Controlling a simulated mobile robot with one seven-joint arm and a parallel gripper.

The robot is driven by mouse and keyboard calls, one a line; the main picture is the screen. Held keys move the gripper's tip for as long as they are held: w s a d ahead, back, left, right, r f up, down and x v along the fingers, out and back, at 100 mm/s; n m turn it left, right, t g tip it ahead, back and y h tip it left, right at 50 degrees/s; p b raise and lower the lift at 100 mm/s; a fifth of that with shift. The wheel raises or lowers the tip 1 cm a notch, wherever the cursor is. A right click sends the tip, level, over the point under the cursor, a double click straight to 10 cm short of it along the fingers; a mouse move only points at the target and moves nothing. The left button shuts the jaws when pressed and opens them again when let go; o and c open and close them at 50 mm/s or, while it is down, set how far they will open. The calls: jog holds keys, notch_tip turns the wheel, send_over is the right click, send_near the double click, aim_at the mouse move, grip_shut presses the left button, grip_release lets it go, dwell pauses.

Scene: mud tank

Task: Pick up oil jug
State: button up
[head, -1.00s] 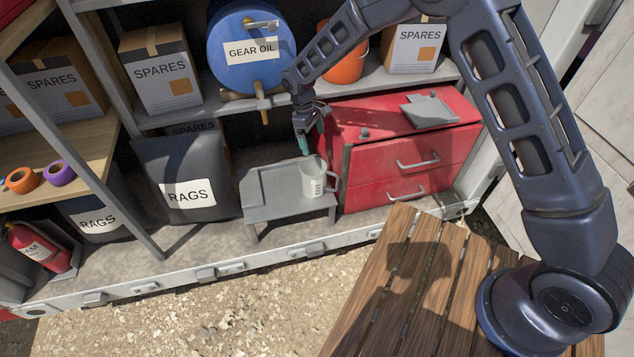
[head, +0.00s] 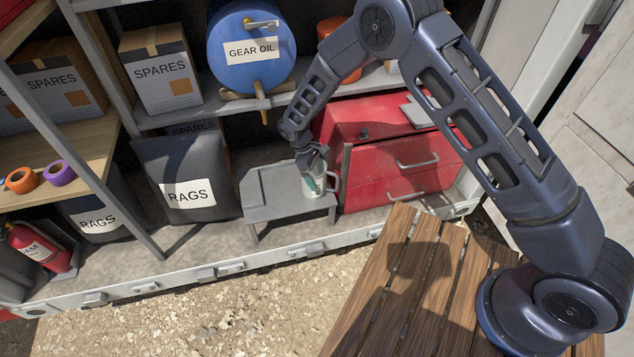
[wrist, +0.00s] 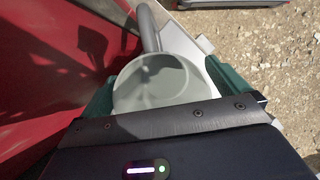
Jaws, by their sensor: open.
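The oil jug (head: 314,190) is a pale grey-white open-topped jug with a side handle. It stands on the small grey stand (head: 270,211) beside the red drawer cabinet. My gripper (head: 318,180) is down at the jug and hides part of it in the head view. In the wrist view the jug's round rim and empty-looking inside (wrist: 158,85) lie between the green fingers of my gripper (wrist: 165,95), one at each side. The jaws are open. The handle shows above the jug in that view. I cannot tell whether the fingers touch the wall.
The red drawer cabinet (head: 400,170) stands close on the right. A blue gear oil drum (head: 250,75) with a tap is above on the shelf. A rags bag (head: 188,195) stands left of the stand. A slatted wooden surface (head: 400,280) is in front.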

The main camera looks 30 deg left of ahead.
jog(key=shift+d+f, duration=0.3)
jog(key=shift+f, duration=0.3)
jog(key=c, duration=0.9)
jog(key=shift+c, duration=0.2)
